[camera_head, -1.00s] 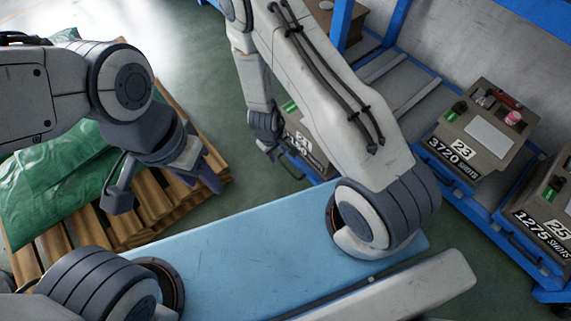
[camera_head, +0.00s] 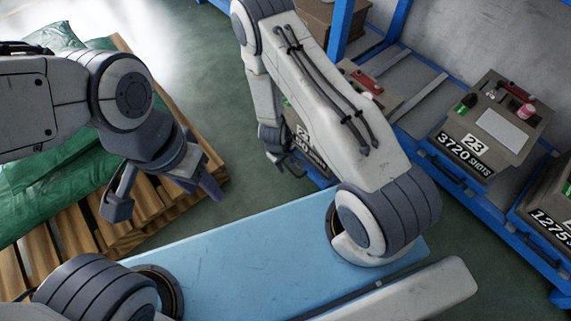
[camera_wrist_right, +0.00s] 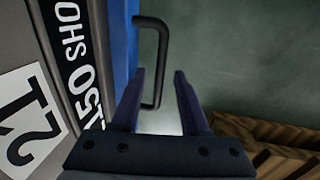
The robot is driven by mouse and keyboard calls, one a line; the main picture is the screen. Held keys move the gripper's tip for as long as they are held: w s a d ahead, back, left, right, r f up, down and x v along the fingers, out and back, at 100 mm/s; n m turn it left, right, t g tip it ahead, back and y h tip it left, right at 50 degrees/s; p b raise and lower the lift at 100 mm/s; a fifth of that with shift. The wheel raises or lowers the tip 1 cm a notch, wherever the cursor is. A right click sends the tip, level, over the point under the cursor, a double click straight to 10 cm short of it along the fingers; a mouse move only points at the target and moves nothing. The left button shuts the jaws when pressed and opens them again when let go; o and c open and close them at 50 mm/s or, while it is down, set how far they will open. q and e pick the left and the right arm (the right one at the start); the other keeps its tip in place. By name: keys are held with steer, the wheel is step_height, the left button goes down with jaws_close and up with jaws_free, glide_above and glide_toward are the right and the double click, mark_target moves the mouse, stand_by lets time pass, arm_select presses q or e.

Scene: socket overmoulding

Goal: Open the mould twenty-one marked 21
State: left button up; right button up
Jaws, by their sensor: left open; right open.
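The mould marked 21 (camera_head: 302,131) sits on the blue rack and is largely hidden behind my right arm in the head view. Its 21 label (camera_wrist_right: 30,120) shows at the left of the right wrist view, beside a black shots plate. A black bar handle (camera_wrist_right: 161,60) stands out in front of the blue rack edge. My right gripper (camera_wrist_right: 159,74) is open, and the bar appears between its two fingers; I cannot tell whether it touches them. In the head view my right gripper (camera_head: 275,165) is low beside this mould. My left gripper (camera_head: 165,199) is open and empty above the pallet.
The mould marked 23 (camera_head: 488,132) and another mould (camera_head: 550,205) stand on the blue rack (camera_head: 475,205) to the right. A wooden pallet (camera_head: 75,240) with green sacks (camera_head: 40,200) lies at the left. Green floor is open between pallet and rack.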

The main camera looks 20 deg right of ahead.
jaws_close()
stand_by(1.4)
